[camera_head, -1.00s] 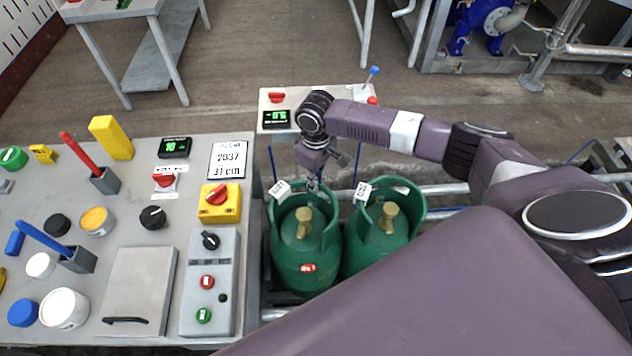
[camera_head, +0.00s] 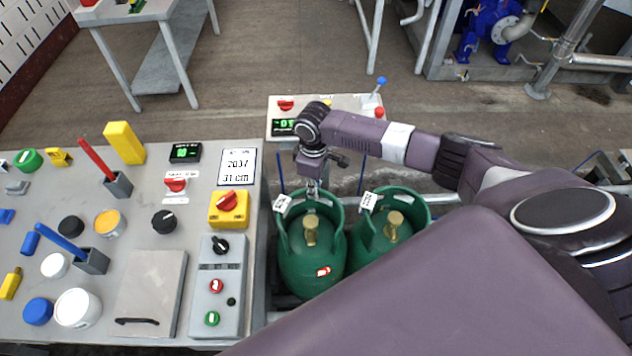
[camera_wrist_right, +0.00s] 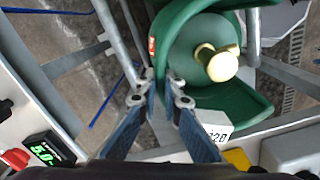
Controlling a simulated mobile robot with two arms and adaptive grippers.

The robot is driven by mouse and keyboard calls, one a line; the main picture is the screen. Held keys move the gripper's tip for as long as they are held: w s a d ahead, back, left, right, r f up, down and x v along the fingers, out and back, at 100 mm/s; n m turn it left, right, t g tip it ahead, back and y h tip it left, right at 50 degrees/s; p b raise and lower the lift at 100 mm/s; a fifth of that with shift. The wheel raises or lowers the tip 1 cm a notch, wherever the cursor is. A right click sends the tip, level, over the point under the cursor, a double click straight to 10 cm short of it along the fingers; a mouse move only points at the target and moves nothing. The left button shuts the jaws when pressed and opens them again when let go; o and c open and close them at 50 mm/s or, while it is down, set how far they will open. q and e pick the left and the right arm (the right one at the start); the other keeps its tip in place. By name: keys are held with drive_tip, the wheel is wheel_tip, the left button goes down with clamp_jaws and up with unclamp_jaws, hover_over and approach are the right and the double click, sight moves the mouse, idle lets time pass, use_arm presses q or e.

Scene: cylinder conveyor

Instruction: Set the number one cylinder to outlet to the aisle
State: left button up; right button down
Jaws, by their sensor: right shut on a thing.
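Two green gas cylinders with brass valves and open collars stand side by side in the head view, the left cylinder (camera_head: 308,262) and the right cylinder (camera_head: 391,228). Each has a white tag on its collar; I cannot read the numbers surely. The left one also has a small red label. My right gripper (camera_head: 313,184) reaches down to the rear of the left cylinder's collar. In the right wrist view my gripper (camera_wrist_right: 163,82) is shut on the collar wall of a green cylinder (camera_wrist_right: 200,62), one finger on each side. My left gripper is not in view.
A grey control table (camera_head: 84,190) with knobs, buttons, cups and a clipboard-like plate stands close to the left of the cylinders. A small panel (camera_head: 345,104) with a lever stands behind them. Metal rails run beside the cylinders. Open floor lies beyond.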

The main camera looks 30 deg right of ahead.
drive_tip(key=shift+w+a+r, duration=0.15)
drive_tip(key=shift+w, duration=0.1)
drive_tip(key=c, duration=2.1)
unclamp_jaws()
drive_tip(key=shift+s, duration=0.1)
wheel_tip(320, 180, up, 12)
